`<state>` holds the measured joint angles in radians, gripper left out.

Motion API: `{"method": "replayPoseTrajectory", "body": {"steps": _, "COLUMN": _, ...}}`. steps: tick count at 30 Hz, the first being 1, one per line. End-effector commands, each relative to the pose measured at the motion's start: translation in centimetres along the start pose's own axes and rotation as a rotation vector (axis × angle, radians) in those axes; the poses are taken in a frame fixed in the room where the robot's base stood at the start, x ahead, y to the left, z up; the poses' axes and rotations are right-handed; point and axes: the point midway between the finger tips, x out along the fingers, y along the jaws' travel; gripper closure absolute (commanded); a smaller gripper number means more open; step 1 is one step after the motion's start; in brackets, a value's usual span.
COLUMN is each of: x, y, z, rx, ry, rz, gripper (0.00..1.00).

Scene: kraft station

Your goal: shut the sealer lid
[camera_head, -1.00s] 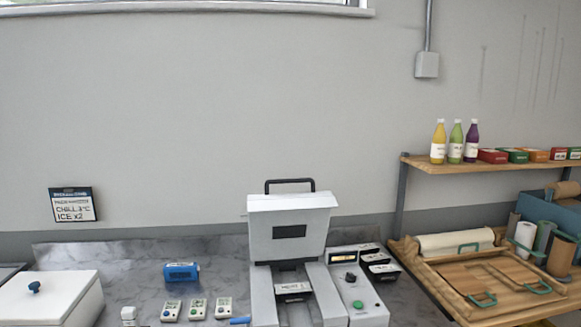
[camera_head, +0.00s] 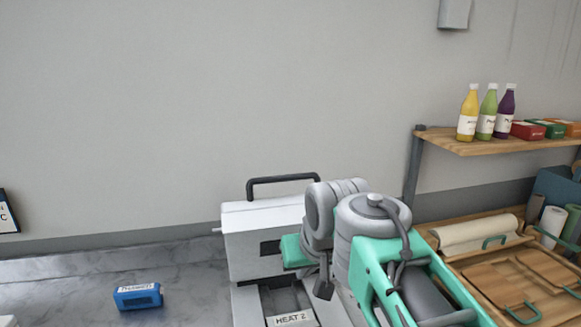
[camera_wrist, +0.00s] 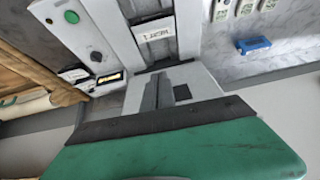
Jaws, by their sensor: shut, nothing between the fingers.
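The sealer lid (camera_head: 245,240) stands raised in the head view, with its black handle (camera_head: 283,181) along the top. The sealer base (camera_head: 245,306) is below it, with a HEAT label inside. My green gripper body (camera_head: 295,250) is in front of the lid's right part and hides some of it; I cannot tell whether it touches. In the wrist view, my gripper's fingers (camera_wrist: 158,94) are shut and empty, with the sealer's pale grey surface right behind them. The label (camera_wrist: 154,32) and green button (camera_wrist: 71,17) also show there.
A blue device (camera_head: 138,296) lies on the counter (camera_head: 60,287) to the left, with clear counter around it. To the right are wooden boards with green handles (camera_head: 520,312), a paper roll (camera_head: 470,231), and a shelf (camera_head: 470,143) with bottles.

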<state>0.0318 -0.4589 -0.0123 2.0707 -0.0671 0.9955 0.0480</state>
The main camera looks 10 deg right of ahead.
Motion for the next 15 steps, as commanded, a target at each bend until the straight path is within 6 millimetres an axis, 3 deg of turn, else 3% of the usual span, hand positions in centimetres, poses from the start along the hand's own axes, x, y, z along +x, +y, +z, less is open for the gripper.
{"method": "replayPoseTrajectory", "body": {"steps": 1, "x": -1.5, "y": 0.1, "z": -4.2, "rx": 0.003, "ry": 0.050, "rz": -0.001, "gripper": 1.00}}
{"method": "replayPoseTrajectory", "body": {"steps": 3, "x": -4.2, "y": 0.3, "z": -9.9, "rx": 0.001, "ry": 0.119, "rz": -0.003, "gripper": 1.00}}
{"method": "replayPoseTrajectory", "body": {"steps": 6, "x": -8.0, "y": 0.7, "z": -16.2, "rx": -0.004, "ry": 0.209, "rz": 0.001, "gripper": 1.00}}
{"method": "replayPoseTrajectory", "body": {"steps": 10, "x": -11.4, "y": 1.2, "z": -21.1, "rx": -0.011, "ry": 0.289, "rz": 0.012, "gripper": 1.00}}
{"method": "replayPoseTrajectory", "body": {"steps": 15, "x": -12.8, "y": 1.4, "z": -23.0, "rx": -0.016, "ry": 0.326, "rz": 0.018, "gripper": 1.00}}
